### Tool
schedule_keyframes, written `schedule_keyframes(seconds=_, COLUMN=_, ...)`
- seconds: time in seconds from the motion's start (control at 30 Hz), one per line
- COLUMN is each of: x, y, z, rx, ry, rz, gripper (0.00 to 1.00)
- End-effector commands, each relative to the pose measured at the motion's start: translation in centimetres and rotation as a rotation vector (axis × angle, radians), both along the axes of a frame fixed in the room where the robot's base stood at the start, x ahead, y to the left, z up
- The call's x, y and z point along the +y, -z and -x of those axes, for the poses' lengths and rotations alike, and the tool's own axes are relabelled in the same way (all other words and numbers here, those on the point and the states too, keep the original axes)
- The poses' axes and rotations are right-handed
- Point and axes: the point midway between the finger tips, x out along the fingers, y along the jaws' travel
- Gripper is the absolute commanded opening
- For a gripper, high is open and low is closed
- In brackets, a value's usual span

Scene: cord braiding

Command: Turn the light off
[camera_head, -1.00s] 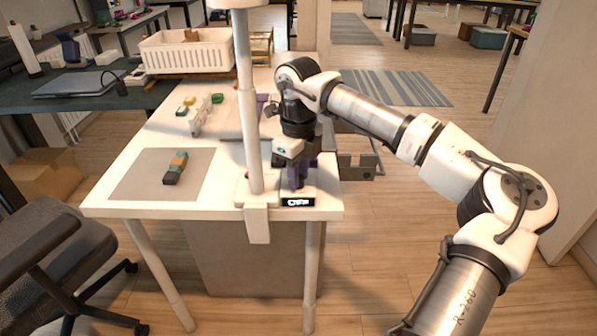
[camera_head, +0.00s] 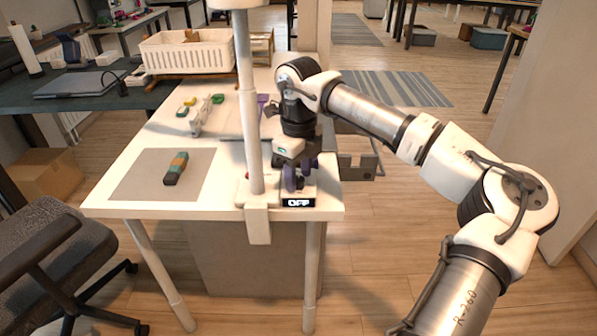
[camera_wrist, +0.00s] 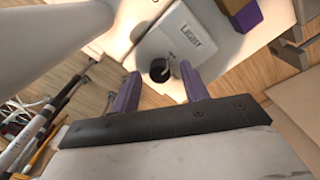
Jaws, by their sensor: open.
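The white light box (camera_wrist: 183,40), with the word LIGHT on its top, shows in the wrist view. A dark round knob (camera_wrist: 159,70) with a pale lever is at its near edge. In the head view the light box stands at the table's front right corner, and its display (camera_head: 298,202) reads OFF. My gripper (camera_head: 300,179) is directly above the box, pointing down. In the wrist view my gripper (camera_wrist: 160,72) has its purple fingers apart, one on each side of the knob. I cannot tell whether they touch it.
A white lamp post (camera_head: 249,110) is clamped to the table edge just left of my gripper. A white basket (camera_head: 190,55) stands at the back.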

Motion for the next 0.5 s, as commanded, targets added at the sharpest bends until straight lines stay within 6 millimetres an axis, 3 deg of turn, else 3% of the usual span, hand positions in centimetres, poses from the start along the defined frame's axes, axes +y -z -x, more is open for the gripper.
schedule_keyframes(seconds=0.17, x=0.0, y=-2.1, z=-0.1, rx=-0.004, ry=0.0, rz=0.001, gripper=0.45)
schedule_keyframes(seconds=0.5, x=0.0, y=-9.9, z=-0.1, rx=-0.004, ry=0.001, rz=0.0, gripper=0.45)
